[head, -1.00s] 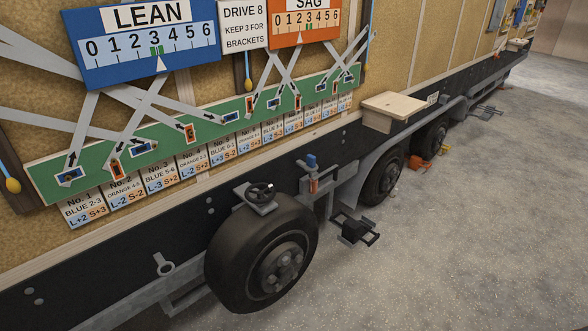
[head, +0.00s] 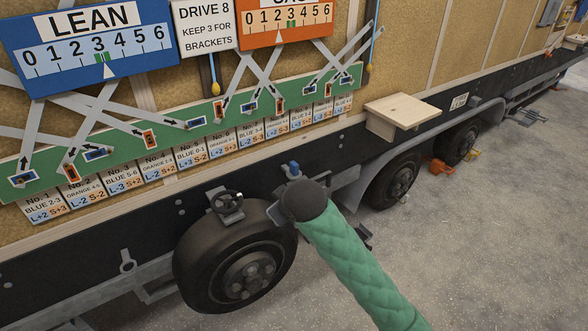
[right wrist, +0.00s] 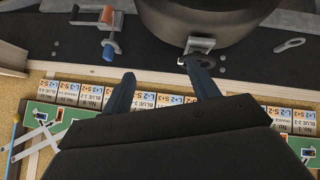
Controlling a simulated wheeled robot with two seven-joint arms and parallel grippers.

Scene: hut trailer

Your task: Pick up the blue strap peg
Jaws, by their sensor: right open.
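The blue peg (head: 292,168) sits at the holder on the trailer's dark side rail, right of the front wheel; my right arm's dark end hides the holder below it. In the right wrist view, which is upside down, the blue peg (right wrist: 108,53) shows on the left, with an orange peg (right wrist: 106,15) farther along the same metal holder. My right gripper (right wrist: 162,68) is open and empty, in front of the rail, and the blue peg lies left of its fingers, apart from them. My left gripper is not in view.
A wheel (head: 235,265) with a small handwheel (head: 227,202) stands left of my arm. A wooden shelf (head: 402,110) juts out at right. Above are a green board (head: 120,150) with straps and number cards. The grey floor at right is mostly clear.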

